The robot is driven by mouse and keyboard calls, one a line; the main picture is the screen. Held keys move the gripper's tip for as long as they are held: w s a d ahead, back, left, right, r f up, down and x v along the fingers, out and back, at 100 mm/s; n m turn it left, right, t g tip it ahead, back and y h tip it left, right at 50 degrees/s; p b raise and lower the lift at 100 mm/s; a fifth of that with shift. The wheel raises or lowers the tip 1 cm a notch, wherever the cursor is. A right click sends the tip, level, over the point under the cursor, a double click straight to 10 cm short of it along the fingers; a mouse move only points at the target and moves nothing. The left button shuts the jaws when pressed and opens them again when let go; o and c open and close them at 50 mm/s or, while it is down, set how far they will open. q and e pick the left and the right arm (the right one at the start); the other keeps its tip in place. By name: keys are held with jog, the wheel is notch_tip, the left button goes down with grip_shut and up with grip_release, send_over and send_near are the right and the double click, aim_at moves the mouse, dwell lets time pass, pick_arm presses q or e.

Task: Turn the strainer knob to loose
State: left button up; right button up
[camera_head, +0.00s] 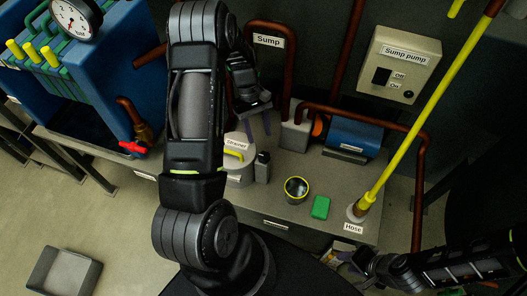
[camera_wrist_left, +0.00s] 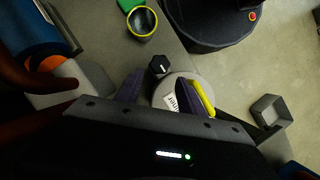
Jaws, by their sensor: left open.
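The strainer (camera_head: 240,172) is a pale grey housing with a "Strainer" label and a yellow handle (camera_head: 233,155), partly hidden by my left arm. A small post with a black knob (camera_head: 263,157) stands beside it. In the left wrist view the knob (camera_wrist_left: 161,66) has a white mark and sits beside the round strainer (camera_wrist_left: 165,87) and yellow handle (camera_wrist_left: 203,97). My left gripper (camera_head: 258,128) is open and empty, fingers pointing down above and behind the knob, apart from it. In the wrist view its purple fingers (camera_wrist_left: 163,88) flank the strainer. My right gripper (camera_head: 358,262) is low at the right; its jaws are unclear.
A yellow-rimmed cup (camera_head: 296,189) and green block (camera_head: 320,207) stand on the bench (camera_head: 275,215). A brown pipe (camera_head: 335,112), blue pump (camera_head: 354,137) and yellow hose pole (camera_head: 425,105) stand to the right. A blue machine with a red valve (camera_head: 132,147) is at left.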

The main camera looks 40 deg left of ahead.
aim_at(264, 156)
pick_arm(q)
jog(key=p+x, duration=0.1)
jog(key=x, duration=0.8)
jog(key=shift+f, duration=0.1)
jog(key=shift+c, duration=0.5)
grip_shut()
